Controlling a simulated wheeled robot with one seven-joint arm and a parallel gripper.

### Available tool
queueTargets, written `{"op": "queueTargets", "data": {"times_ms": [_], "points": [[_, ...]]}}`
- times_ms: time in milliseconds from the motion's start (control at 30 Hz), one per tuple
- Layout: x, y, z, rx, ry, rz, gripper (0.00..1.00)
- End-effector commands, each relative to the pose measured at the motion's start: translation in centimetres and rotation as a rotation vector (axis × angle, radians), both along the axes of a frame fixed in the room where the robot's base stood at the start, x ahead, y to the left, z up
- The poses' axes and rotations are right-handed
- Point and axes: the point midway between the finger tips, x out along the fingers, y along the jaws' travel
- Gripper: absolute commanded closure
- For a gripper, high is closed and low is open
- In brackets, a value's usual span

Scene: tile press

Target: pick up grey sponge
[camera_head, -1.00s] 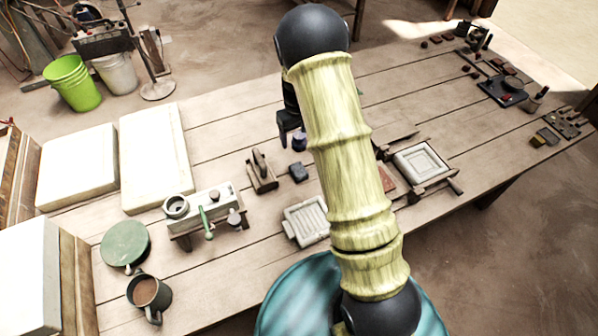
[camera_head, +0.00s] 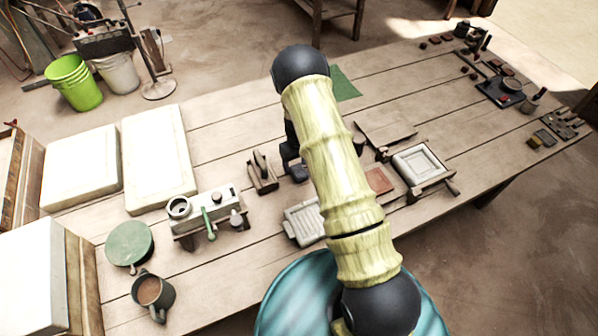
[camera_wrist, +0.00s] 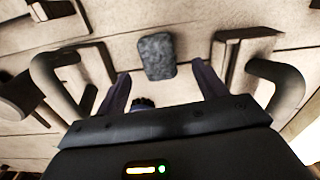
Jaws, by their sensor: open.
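The grey sponge (camera_wrist: 157,57) is a small dark-grey block lying flat on the wooden table. In the wrist view it lies at upper centre, ahead of and roughly between the fingertips of my gripper (camera_wrist: 160,76). The fingers are spread, with nothing between them that I can see held. In the head view the sponge (camera_head: 298,173) shows partly, just below my gripper (camera_head: 291,150) and beside my arm, which covers part of that area.
A wooden block tool (camera_head: 262,175) stands left of the sponge. A pale tile mould (camera_head: 303,222) lies nearer the front, and a reddish tile (camera_head: 379,180) and framed tile (camera_head: 420,164) lie to the right. A green cloth (camera_head: 343,86) lies at the back.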

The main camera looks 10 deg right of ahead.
Motion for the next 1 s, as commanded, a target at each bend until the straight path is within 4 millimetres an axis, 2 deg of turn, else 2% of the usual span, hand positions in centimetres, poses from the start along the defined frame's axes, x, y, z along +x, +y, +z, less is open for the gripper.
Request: {"op": "queueTargets", "data": {"times_ms": [367,733,1000], "points": [[0.0,0.0,-0.4,0.000,0.001,0.000,0.29],[0.0,-0.2,-4.5,0.000,0.001,0.001,0.29],[0.0,-0.2,-5.2,0.000,-0.001,0.001,0.29]]}}
